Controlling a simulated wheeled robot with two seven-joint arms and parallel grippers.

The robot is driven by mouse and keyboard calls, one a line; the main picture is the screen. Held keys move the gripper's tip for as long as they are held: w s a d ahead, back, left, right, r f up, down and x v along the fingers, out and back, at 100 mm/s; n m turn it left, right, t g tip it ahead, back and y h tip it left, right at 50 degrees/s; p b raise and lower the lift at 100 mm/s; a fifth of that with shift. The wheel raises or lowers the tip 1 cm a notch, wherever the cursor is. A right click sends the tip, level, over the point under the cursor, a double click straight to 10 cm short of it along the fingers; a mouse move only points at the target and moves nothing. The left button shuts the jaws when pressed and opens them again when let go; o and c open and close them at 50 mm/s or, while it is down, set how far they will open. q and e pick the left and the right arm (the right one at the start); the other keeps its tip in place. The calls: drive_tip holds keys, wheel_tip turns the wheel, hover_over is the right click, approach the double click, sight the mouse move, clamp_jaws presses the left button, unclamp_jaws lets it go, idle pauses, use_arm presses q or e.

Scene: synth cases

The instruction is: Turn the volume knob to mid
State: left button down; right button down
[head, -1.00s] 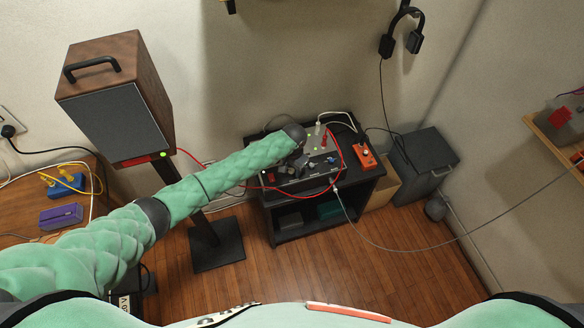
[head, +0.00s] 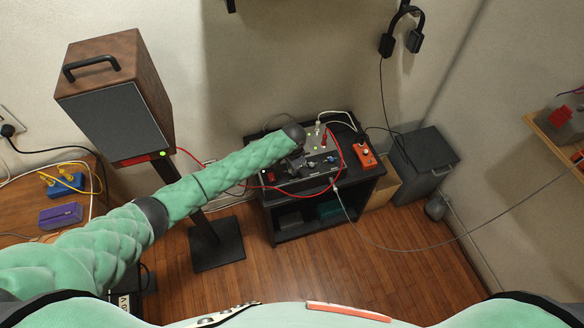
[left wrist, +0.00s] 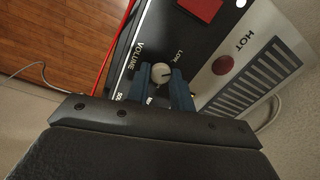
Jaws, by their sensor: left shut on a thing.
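The volume knob (left wrist: 161,73) is a small round cream knob on a dark panel with the printed word VOLUME beside it in the left wrist view. A LOW label stands near it, and another label is partly hidden by my gripper. A short dark mark shows on the knob's face. My left gripper (left wrist: 160,82) has its two blue fingers closed on either side of the knob. In the head view my left gripper (head: 319,164) is over the device (head: 308,180) on the black stand, and the knob is too small to make out. My right gripper is not in view.
A red cable (head: 341,160) loops around the device. An orange box (head: 364,157) sits to its right on the stand (head: 286,232). A tall speaker (head: 118,110) stands to the left.

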use_arm(q)
drive_tip(key=m, duration=0.3)
drive_tip(key=shift+m, duration=0.3)
drive_tip(key=shift+m+b, duration=0.5)
drive_tip(key=shift+m, duration=1.6)
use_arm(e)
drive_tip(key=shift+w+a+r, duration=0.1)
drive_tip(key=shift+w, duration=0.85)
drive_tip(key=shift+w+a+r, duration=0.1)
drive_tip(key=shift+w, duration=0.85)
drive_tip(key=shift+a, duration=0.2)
